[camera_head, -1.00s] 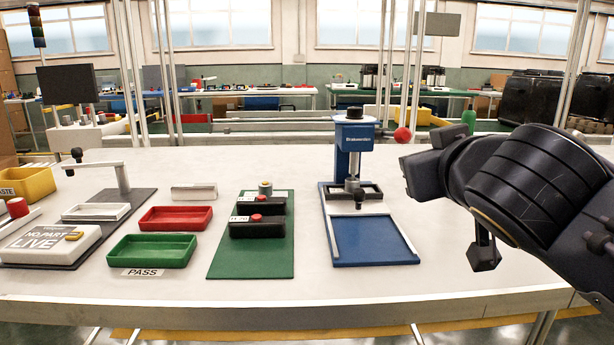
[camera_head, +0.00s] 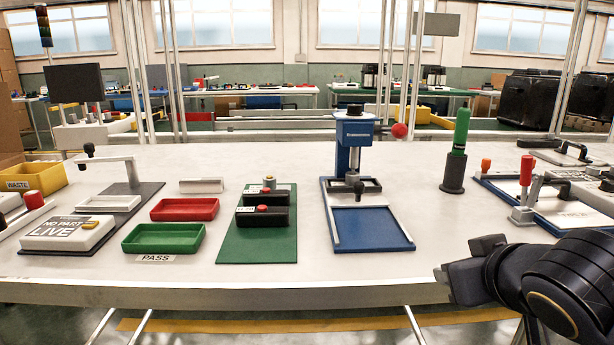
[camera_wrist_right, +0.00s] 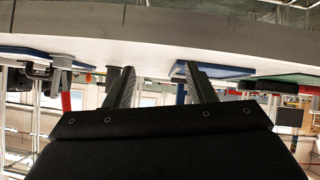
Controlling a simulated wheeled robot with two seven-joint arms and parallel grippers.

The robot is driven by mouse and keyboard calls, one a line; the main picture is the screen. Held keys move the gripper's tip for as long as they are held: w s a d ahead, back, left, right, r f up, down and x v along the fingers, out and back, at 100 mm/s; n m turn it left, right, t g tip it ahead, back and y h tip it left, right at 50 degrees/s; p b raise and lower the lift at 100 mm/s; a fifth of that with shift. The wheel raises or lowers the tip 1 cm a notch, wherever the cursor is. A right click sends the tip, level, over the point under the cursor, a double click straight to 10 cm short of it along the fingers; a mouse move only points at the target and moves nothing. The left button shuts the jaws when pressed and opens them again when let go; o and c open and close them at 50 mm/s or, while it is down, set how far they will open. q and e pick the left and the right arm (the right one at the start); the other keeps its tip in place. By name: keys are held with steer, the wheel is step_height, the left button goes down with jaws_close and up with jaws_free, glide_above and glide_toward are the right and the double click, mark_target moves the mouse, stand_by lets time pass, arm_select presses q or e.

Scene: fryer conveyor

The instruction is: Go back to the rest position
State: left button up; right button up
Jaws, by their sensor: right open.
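My right gripper (camera_head: 462,268) is at the lower right of the head view, in front of the table's front edge and clear of the things on it. In the right wrist view (camera_wrist_right: 158,88) its two fingers stand apart with nothing between them. That view is upside down, with the table along its top. My left gripper shows in neither view.
The white table (camera_head: 300,280) holds a blue press (camera_head: 355,150), a green mat (camera_head: 250,247), a red tray (camera_head: 185,208), a green tray (camera_head: 164,237) and a yellow waste bin (camera_head: 42,178). A green-handled tool (camera_head: 460,135) stands upright in a dark holder at right.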

steer(key=s+a+f+m+g+y, duration=0.1)
steer(key=s+f+m+g+y, duration=0.15)
steer(key=s+f, duration=0.7)
steer(key=s+f+m+g+y, duration=0.1)
steer(key=s+f+g+y, duration=0.15)
steer(key=s+f, duration=0.7)
step_height(320, 180, up, 29)
steer(key=w+p, duration=0.2)
steer(key=p, duration=3)
steer(key=shift+w+a+r+g+h+p, duration=0.2)
steer(key=shift+w+a+g+h+p, duration=0.1)
steer(key=shift+a+p, duration=0.15)
